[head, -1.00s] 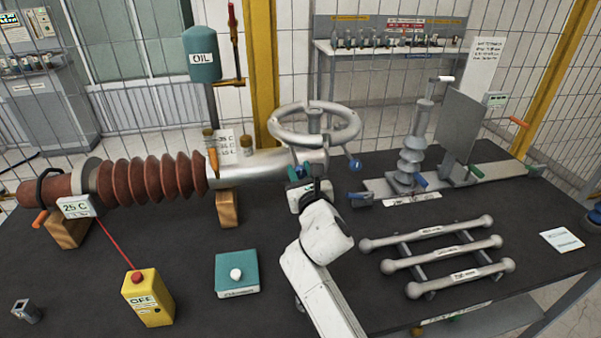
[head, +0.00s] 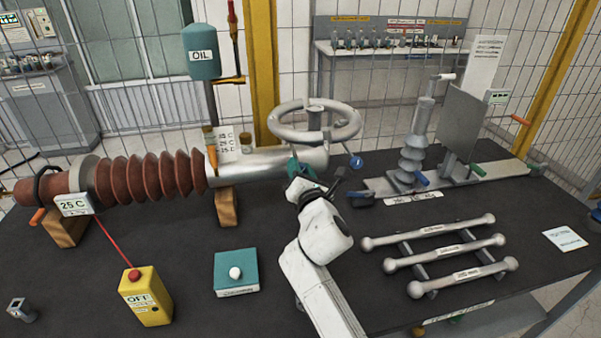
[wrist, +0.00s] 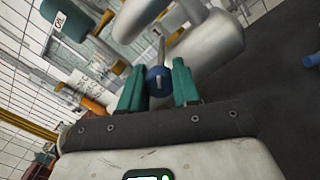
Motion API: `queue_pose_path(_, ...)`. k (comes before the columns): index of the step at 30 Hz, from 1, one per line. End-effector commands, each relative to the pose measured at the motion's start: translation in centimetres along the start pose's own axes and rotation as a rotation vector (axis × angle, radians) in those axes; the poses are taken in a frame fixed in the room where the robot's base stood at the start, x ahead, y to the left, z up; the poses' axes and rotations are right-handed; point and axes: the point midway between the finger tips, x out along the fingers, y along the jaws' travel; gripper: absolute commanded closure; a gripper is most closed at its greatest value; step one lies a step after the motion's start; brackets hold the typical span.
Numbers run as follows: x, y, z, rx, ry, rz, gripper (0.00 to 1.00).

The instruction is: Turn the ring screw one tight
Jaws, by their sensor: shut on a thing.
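A large grey ring (head: 291,134) is mounted upright-stemmed on the silver end of the bushing (head: 265,170). My gripper (head: 306,168) is just below the ring, in front of the silver end. In the wrist view its green fingertips (wrist: 160,85) are on both sides of a blue screw head (wrist: 158,80), shut on it. A thin metal rod rises behind this head. In the head view the held screw is hidden by my gripper.
Three grey bars (head: 440,253) lie on a rack at right. A metal fixture (head: 412,160) with a blue-ended base stands behind them.

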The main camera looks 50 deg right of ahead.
Motion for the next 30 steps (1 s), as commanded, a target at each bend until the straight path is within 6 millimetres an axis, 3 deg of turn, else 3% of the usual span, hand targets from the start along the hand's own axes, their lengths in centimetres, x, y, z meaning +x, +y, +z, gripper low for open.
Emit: queue_pose_path(30, -0.01, -0.15, -0.29, 0.966, -0.036, -0.006, 0.99)
